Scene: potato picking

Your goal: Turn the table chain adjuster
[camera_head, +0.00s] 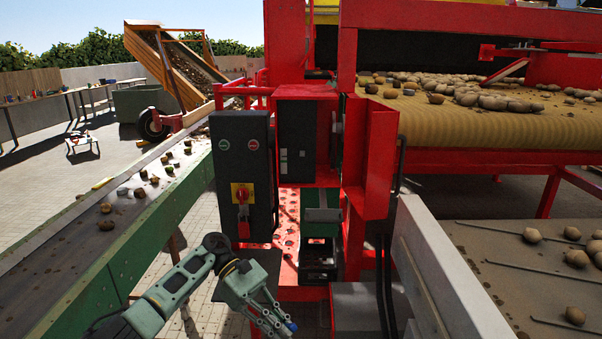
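My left gripper (277,322) reaches in from the lower left, with its jointed fingers pointing down and right. It is in front of the red machine frame and below the dark control box. I cannot tell how far its fingers are apart. A small blue part (291,327) shows at the fingertips; I cannot tell if it is held or belongs to the gripper. No part is clearly recognisable as the table chain adjuster. The dark control box (229,165) has a red rotary switch on a yellow plate (242,194). My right gripper is not in view.
A green-sided conveyor (133,249) with scattered potatoes runs along the left. A brown potato belt (480,122) is at the upper right. A grey wall (440,265) borders another potato table (500,262) at lower right. A narrow red frame stands between them.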

